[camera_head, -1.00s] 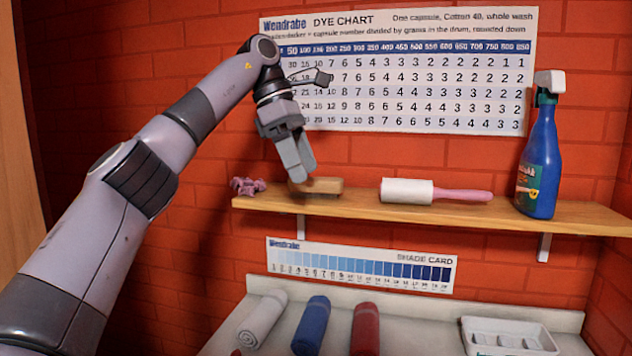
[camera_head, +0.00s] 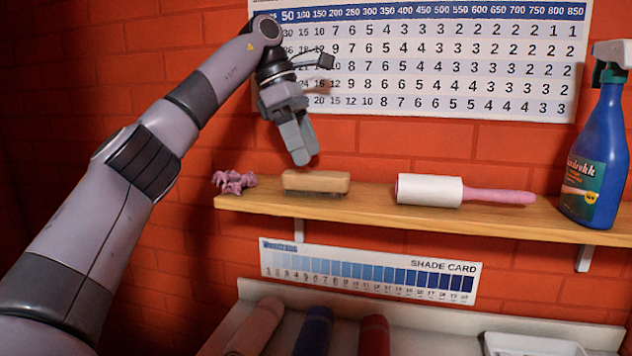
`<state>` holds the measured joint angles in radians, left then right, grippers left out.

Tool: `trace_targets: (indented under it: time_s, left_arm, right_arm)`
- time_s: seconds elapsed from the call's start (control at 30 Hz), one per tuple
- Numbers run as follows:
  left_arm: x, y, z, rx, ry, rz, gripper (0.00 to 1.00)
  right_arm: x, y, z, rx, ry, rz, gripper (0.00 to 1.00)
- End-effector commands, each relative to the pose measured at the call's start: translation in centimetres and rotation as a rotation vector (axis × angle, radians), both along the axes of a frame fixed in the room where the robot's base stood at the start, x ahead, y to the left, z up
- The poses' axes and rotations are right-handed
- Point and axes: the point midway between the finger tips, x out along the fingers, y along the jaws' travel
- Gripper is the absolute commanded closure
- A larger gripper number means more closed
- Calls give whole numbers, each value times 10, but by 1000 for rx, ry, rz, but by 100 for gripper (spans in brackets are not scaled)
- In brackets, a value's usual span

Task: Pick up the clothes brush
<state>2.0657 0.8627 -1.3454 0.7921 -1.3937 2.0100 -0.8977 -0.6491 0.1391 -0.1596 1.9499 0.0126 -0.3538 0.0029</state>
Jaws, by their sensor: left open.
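The clothes brush (camera_head: 318,181) lies on the wooden shelf (camera_head: 430,219), a small block with a tan wooden back on top and dark bristles below. My left gripper (camera_head: 302,160) hangs just above the left part of the brush, fingers pointing down. It is open and empty, with a small gap seeming to remain between fingertips and brush. One finger largely hides the other from this angle. My right gripper is not in view.
A pink scrunchie-like item (camera_head: 233,181) lies left of the brush. Rolled towels (camera_head: 315,333) and a white tray (camera_head: 535,345) are on the counter below.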

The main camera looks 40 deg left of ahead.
Motion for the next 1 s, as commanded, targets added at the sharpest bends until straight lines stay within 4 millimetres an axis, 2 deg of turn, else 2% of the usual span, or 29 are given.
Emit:
trace_targets:
  time_s: [0.33, 0.53, 0.7, 1.0]
  left_arm:
    - [3, -3, -15, 0, 0, 3, 22]
    - [10, -9, -43, 2, 1, 3, 22]
    - [13, -14, -56, 1, -1, 3, 22]
    - [14, -15, -58, 0, -1, 4, 22]
  right_arm:
    - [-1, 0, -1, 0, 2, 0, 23]
    - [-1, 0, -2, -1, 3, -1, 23]
    - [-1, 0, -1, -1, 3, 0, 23]
    - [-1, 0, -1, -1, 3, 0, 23]
